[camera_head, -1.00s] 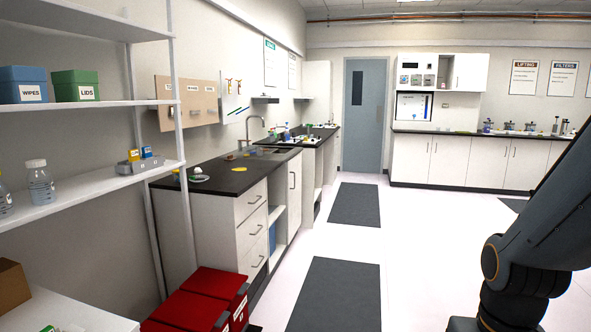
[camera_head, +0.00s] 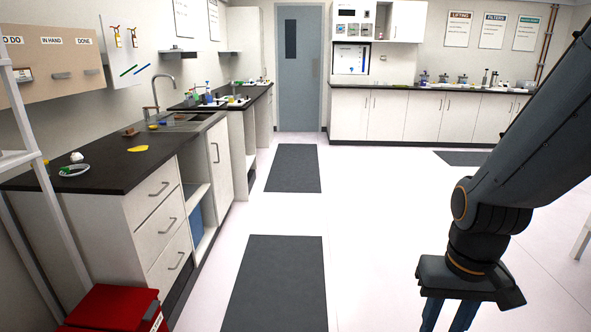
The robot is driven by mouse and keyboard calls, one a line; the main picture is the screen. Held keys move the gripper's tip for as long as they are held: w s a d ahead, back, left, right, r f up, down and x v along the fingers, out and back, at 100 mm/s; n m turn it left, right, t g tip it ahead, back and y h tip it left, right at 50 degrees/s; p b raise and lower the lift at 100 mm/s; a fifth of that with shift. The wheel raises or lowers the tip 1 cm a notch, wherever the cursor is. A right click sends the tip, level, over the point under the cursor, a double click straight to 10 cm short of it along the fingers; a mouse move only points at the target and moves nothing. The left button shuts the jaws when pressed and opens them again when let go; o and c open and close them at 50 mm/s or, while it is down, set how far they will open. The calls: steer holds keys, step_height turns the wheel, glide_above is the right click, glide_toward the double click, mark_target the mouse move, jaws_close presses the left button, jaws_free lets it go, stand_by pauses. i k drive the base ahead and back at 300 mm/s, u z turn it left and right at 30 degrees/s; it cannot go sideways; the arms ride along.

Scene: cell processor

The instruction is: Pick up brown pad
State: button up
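A small brown item (camera_head: 131,132), which looks like the brown pad, lies on the dark counter (camera_head: 110,170) at left, in front of the sink. It is small in the picture and its details cannot be told. My gripper (camera_head: 449,314) hangs at the lower right, over the floor and far from the counter. Its two blue fingers are apart with nothing seen between them; their tips are cut off by the frame's lower edge.
Red bins (camera_head: 110,307) and a white shelf post (camera_head: 62,225) stand at the near left. Dark floor mats (camera_head: 276,284) lie along the clear aisle towards the blue door (camera_head: 301,65).

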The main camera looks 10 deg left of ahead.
mark_target(131, 132)
steer(key=i, duration=3.45)
steer(key=u, duration=0.8)
steer(key=i, duration=1.3)
steer(key=u, duration=1.75)
steer(key=i, duration=1)
steer(key=u, duration=0.65)
